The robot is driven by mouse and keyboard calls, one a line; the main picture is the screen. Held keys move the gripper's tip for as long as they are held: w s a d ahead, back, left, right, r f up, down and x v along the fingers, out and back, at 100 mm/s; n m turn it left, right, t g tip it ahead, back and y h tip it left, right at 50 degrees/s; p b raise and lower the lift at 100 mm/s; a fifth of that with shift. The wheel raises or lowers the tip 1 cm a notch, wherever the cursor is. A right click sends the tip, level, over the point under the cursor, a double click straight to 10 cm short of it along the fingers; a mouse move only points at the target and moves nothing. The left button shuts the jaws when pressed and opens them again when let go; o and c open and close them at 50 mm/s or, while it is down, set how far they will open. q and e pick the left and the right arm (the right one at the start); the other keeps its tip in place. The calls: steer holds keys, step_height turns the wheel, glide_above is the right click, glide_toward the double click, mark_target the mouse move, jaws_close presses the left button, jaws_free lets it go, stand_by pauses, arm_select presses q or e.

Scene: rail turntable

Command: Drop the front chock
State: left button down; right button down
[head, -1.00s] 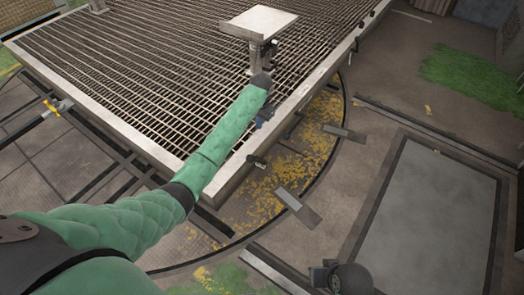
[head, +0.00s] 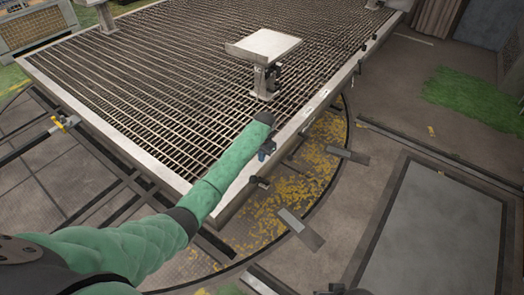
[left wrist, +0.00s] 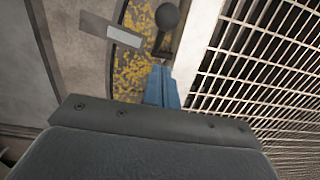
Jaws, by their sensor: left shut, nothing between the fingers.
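My left gripper (head: 267,150) hangs past the right edge of the grated deck (head: 325,92); its blue fingers are shut and empty. In the left wrist view the shut fingers (left wrist: 162,86) point at a dark ball-ended lever (left wrist: 167,18) at the deck's edge, with a small gap visible between them. This lever appears as a small dark piece (head: 259,182) on the deck's side in the head view, just nearer than the fingers. I cannot make out a chock's shape, or tell whether the lever belongs to the front chock. My right gripper is not in view.
A post with a flat top (head: 263,47) stands on the deck. Flat grey plates (head: 300,228) cross the curved, leaf-strewn gap beside the deck. A dark fitting (head: 342,289) shows at the bottom edge. The paved floor (head: 430,215) on the right is clear.

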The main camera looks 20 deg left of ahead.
mark_target(256, 180)
arm_select(q)
steer(key=s+f, duration=0.1)
steer(key=f, duration=0.2)
steer(key=s+a+f+p, duration=0.1)
steer(key=f, duration=0.1)
steer(key=shift+s+a+f, duration=0.1)
steer(key=shift+s+f, duration=0.4)
steer(key=shift+f, duration=0.05)
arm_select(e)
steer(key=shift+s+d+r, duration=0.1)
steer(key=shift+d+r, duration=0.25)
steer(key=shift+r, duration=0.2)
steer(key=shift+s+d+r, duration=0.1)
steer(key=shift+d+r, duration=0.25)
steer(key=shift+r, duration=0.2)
arm_select(q)
steer(key=shift+s+a, duration=0.1)
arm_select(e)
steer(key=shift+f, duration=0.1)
